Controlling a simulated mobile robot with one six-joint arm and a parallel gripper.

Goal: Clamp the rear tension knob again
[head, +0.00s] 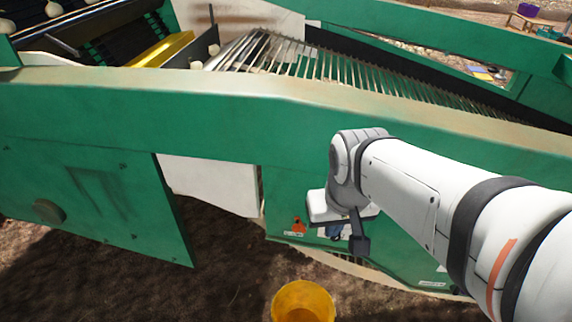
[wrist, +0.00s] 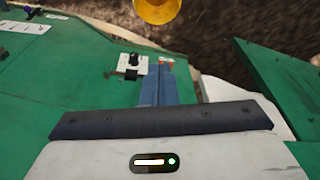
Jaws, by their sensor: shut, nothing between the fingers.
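A small black knob (wrist: 132,62) sits on a white marked plate on the green side panel in the wrist view. A second dark knob (wrist: 33,12) shows at the far left of that view, near a white label strip. I cannot tell which is the rear tension knob. My gripper (wrist: 160,66) is shut and empty, its fingers just right of the black knob in the picture and apart from it. In the head view my gripper (head: 359,246) hangs in front of the green panel and partly hides the plate area.
The green machine frame (head: 200,110) runs across the head view, with a rod conveyor (head: 300,62) behind it. A green door panel (head: 90,200) stands at the left. A yellow bucket (head: 303,290) stands on the soil below, also at the top of the wrist view (wrist: 158,10).

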